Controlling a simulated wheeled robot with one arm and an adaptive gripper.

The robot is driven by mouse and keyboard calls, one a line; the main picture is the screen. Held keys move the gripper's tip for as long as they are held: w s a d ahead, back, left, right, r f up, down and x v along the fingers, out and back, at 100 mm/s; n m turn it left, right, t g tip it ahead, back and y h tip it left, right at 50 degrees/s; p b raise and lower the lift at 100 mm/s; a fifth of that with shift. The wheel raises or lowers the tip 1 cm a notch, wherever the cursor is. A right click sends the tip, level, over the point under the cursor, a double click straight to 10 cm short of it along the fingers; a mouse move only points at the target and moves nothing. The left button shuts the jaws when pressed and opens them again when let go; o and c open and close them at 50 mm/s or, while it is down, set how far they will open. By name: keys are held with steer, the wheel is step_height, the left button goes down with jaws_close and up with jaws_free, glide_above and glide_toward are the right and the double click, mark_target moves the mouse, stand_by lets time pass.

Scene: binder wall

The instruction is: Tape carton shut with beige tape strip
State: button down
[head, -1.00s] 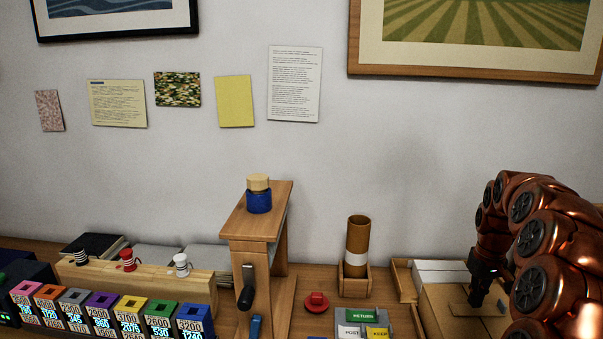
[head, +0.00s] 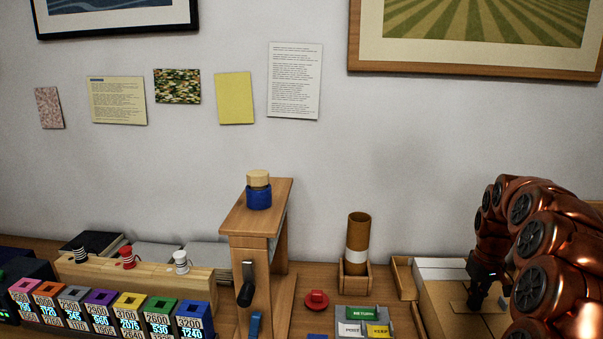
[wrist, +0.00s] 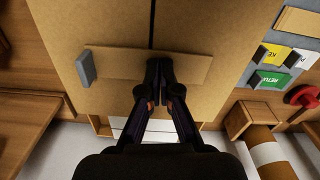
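The brown cardboard carton (wrist: 110,20) fills the top of the wrist view, its lid flaps meeting at a dark seam; in the head view it (head: 440,318) is partly behind my arm. The beige tape strip (wrist: 195,68) lies crosswise over the seam, looking flat on the lid; it also shows in the head view (head: 462,308). A small grey block (wrist: 86,68) is at its left end. My gripper (wrist: 159,68) points down at the middle of the strip, fingers together and tips on or just above it. I see nothing clearly pinched between them.
A wooden holder with a brown tube (head: 357,245), a red knob (head: 316,300) and a tray of labelled cards (head: 362,320) are left of the carton. A wooden stand (head: 257,225) bears a blue jar (head: 258,197). A row of coloured boxes (head: 130,310) lines the left.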

stand_by(0.4)
steer(key=shift+r+p, duration=0.6)
steer(key=shift+r, duration=1.8)
